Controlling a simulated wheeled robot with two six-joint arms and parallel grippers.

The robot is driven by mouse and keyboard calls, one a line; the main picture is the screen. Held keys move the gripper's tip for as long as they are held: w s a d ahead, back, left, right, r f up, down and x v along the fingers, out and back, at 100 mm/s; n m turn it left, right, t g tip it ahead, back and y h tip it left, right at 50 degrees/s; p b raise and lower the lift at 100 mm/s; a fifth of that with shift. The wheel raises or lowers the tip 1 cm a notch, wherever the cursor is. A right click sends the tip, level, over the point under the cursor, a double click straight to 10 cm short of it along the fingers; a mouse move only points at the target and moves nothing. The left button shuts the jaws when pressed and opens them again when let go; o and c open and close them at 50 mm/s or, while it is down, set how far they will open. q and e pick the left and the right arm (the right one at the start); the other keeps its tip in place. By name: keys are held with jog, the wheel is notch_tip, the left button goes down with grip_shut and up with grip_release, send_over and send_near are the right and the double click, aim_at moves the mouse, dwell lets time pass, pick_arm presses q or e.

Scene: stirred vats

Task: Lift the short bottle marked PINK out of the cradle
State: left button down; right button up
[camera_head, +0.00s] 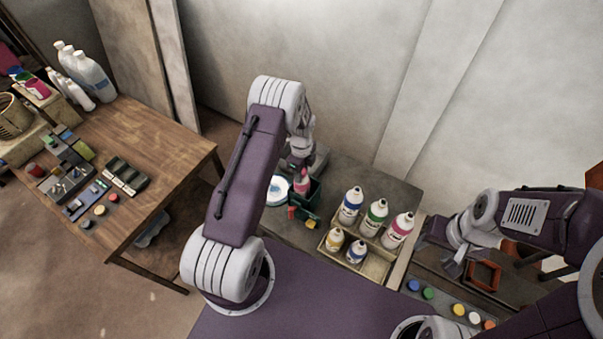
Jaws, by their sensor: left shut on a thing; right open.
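A short white bottle with a pink band (303,184) stands in a dark green cradle (315,193) on the grey bench, its lower part hidden by the cradle wall. My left gripper (301,168) reaches down from above and is shut on the bottle's top. Its fingers are small and partly hidden by my wrist. I cannot tell whether the bottle's base is off the cradle floor. My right gripper (457,264) is open and empty at the right, above the bench.
A tan crate (377,268) with several bottles, one pink-labelled (398,231), stands right of the cradle. A white-and-blue round dish (277,191) is close to its left. An orange square frame (483,275) and coloured caps lie right. A wooden table (150,150) stands left.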

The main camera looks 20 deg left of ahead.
pick_arm(q)
jog(key=shift+r+p, duration=2.95)
jog(key=shift+r, duration=1.6)
jog(key=shift+s+d, duration=0.2)
jog(key=shift+s, duration=0.2)
jog(key=s+d+p, duration=0.2)
jog(key=s+d, duration=0.3)
jog(key=s, duration=0.6)
jog(key=shift+s+d+f, duration=0.1)
